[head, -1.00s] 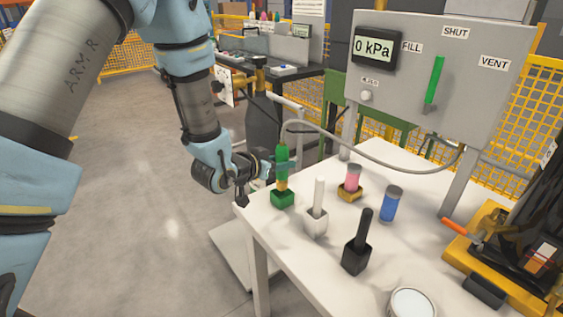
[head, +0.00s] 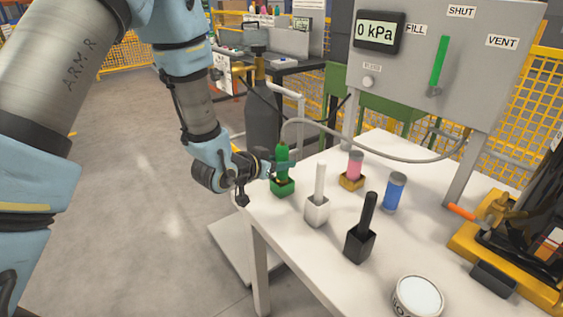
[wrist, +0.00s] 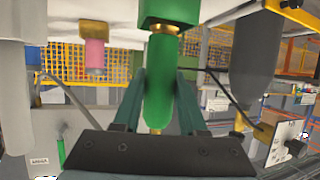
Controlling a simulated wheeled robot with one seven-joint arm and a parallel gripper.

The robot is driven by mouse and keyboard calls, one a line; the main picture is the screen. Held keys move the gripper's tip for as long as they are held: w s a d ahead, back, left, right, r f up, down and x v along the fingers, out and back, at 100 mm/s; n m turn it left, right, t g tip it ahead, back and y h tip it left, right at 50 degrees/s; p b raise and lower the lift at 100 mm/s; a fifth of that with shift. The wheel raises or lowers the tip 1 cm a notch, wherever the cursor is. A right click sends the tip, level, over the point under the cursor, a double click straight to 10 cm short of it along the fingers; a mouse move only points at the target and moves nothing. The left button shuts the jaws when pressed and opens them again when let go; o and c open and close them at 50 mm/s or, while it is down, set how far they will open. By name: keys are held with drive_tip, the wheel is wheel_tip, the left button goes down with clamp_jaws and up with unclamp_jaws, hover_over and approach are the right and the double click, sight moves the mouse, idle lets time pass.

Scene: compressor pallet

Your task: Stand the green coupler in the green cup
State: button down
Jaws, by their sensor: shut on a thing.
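The green coupler (head: 282,153) stands upright with a grey hose at its top. My gripper (head: 281,166) is shut on its body. The green cup (head: 283,187) sits at the table's left corner, directly under the coupler. In the wrist view, which is upside down, the coupler (wrist: 161,85) is between both fingers (wrist: 158,100). A brass collar shows where it meets the mouth of the green cup (wrist: 170,12). The coupler's lower tip is hidden, apparently inside the cup.
A pink coupler (head: 355,165) is in a yellow cup (head: 351,182). A blue cylinder (head: 395,191) stands to the right. The grey hose (head: 390,155) runs to the gauge panel (head: 440,60).

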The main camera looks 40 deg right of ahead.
drive_tip(key=shift+f+b, duration=0.55)
drive_tip(key=shift+f, duration=0.05)
drive_tip(key=shift+c, duration=1.9)
unclamp_jaws()
drive_tip(key=b+v, duration=0.1)
drive_tip(key=v, duration=1)
